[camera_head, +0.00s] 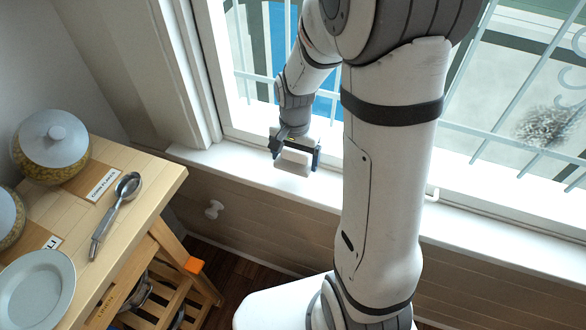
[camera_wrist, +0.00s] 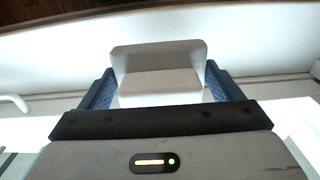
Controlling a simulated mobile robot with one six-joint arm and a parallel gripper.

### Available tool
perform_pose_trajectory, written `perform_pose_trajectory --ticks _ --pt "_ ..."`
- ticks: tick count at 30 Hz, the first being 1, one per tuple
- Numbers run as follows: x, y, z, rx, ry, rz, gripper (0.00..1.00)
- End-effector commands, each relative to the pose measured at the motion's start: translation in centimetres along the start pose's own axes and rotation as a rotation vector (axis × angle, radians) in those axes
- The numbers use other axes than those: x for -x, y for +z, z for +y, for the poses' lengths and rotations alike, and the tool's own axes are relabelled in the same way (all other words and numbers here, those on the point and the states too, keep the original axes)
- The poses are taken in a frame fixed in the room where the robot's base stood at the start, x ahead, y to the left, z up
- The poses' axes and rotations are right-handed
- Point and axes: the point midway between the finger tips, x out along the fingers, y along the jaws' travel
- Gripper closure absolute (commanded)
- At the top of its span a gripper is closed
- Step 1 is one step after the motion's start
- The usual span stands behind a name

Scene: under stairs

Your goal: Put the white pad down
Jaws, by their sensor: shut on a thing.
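The white pad (camera_head: 293,162) is a small pale block in front of the window. My gripper (camera_head: 294,152) is shut on it, above or at the white window sill (camera_head: 235,172). In the wrist view the pad (camera_wrist: 160,62) sits between the two blue fingers of my gripper (camera_wrist: 161,88), with its far end standing out past them. I cannot tell whether the pad touches the sill.
A wooden cart (camera_head: 160,178) stands at the left with a lidded jar (camera_head: 52,142), a metal scoop (camera_head: 117,212) and a pale plate (camera_head: 36,292). Window bars (camera_head: 500,88) are behind my arm.

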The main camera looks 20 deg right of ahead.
Motion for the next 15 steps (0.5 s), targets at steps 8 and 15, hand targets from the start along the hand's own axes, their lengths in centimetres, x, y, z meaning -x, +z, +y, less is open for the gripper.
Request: perform_pose_trajectory --ticks 8,15 --pt "-3.4 0.4 -0.5 0.017 0.002 -0.003 0.33" --pt "-5.0 0.4 -0.6 0.02 0.0 0.001 0.33"
